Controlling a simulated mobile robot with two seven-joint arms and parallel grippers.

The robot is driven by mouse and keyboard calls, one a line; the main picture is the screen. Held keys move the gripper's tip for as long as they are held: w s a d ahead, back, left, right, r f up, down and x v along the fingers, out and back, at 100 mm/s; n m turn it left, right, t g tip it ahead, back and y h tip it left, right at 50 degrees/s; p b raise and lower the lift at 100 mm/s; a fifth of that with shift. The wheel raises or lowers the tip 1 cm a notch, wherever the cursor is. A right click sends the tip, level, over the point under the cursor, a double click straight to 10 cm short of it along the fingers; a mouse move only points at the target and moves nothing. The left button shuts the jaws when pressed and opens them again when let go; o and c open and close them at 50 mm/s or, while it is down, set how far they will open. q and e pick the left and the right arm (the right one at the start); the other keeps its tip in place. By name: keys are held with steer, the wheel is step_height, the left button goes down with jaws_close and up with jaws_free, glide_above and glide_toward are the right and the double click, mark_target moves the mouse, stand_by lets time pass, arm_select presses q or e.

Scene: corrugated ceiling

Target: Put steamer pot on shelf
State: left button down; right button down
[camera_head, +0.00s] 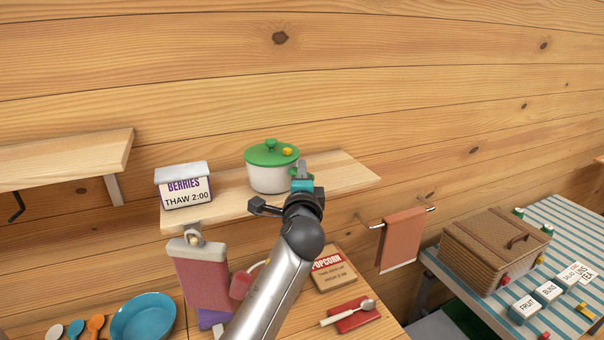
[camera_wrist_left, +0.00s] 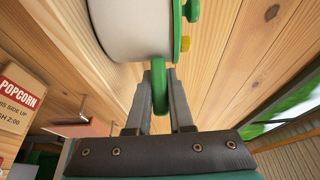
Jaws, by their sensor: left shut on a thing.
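The steamer pot (camera_head: 268,178) is white with a green lid (camera_head: 271,154) and a small yellow part near the lid's edge. It stands upright at the wooden shelf (camera_head: 340,174), right of the berries box; I cannot tell whether its base touches the board. My left gripper (camera_head: 302,173) is at the pot's right side, shut on its green handle. In the left wrist view the fingers of the left gripper (camera_wrist_left: 159,85) close around the green handle (camera_wrist_left: 160,98), with the white pot wall (camera_wrist_left: 128,30) beyond. My right gripper is not in view.
A berries box (camera_head: 184,187) stands on the shelf's left part. The shelf's right end is clear. Below are a blue bowl (camera_head: 144,318), a popcorn box (camera_head: 333,272) and a hanging towel (camera_head: 402,238). A wicker basket (camera_head: 492,250) is on the right table.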

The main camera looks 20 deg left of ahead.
arm_select(q)
steer(key=c, duration=0.8)
jaws_free()
steer(key=shift+r, duration=0.15)
steer(key=shift+s+d, duration=0.2)
steer(key=shift+s, duration=0.2)
steer(key=b+v, duration=0.1)
steer(key=v, duration=1)
steer(key=shift+d, duration=0.1)
